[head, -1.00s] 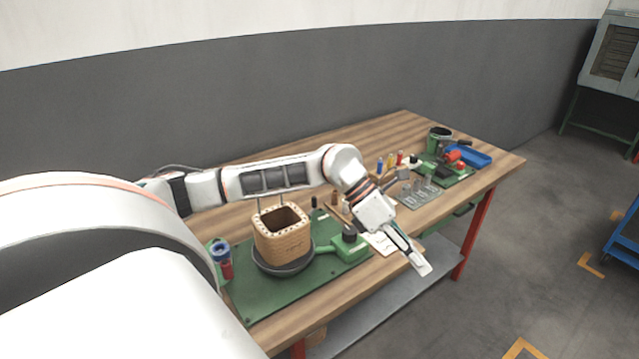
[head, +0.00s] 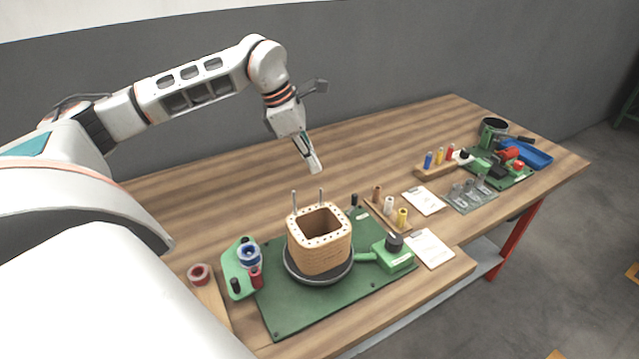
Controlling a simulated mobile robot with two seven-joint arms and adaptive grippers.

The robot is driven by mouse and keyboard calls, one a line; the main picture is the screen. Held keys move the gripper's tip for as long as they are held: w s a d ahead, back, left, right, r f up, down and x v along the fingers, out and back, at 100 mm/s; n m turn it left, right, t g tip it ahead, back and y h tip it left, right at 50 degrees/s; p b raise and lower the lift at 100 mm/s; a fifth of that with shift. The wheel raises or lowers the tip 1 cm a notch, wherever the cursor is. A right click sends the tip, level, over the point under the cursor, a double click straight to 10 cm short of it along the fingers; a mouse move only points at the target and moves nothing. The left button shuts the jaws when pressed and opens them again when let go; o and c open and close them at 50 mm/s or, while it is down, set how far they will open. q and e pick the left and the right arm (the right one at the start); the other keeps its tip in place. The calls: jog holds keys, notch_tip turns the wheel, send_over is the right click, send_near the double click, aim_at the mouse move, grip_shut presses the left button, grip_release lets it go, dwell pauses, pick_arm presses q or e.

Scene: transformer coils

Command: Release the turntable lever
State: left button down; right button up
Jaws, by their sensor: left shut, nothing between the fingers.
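The square tan coil former (head: 320,256) sits on the round dark turntable (head: 319,278), with two thin metal rods standing at its back. The turntable is on a green base plate (head: 290,310). A green lever-like arm (head: 366,257) runs from beside the turntable to a green block (head: 397,262) with a black knob (head: 394,242). I cannot tell for sure which part is the turntable lever. My left gripper (head: 314,164) is shut and empty, pointing down above the table behind the coil former, touching nothing. My right gripper is not in view.
A green holder (head: 239,270) with blue and red spools stands left of the turntable. A small rack (head: 388,217) of spools and white cards (head: 428,248) lie to the right. More fixtures and a blue tray (head: 527,154) stand at the far right. The back left tabletop is clear.

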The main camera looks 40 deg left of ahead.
pick_arm(q)
jog(key=shift+a, duration=0.15)
jog(key=x, duration=1)
jog(key=shift+s+f, duration=0.1)
jog(key=shift+f, duration=0.1)
jog(key=shift+w+d+r, duration=0.15)
jog(key=shift+w+d, duration=0.35)
jog(key=shift+w+d+r, duration=0.15)
jog(key=shift+w+d, duration=0.3)
jog(key=shift+d, duration=0.1)
jog(key=shift+w+d+f+p, duration=0.1)
jog(key=shift+w+d+p, duration=0.2)
jog(key=shift+w+d, duration=0.15)
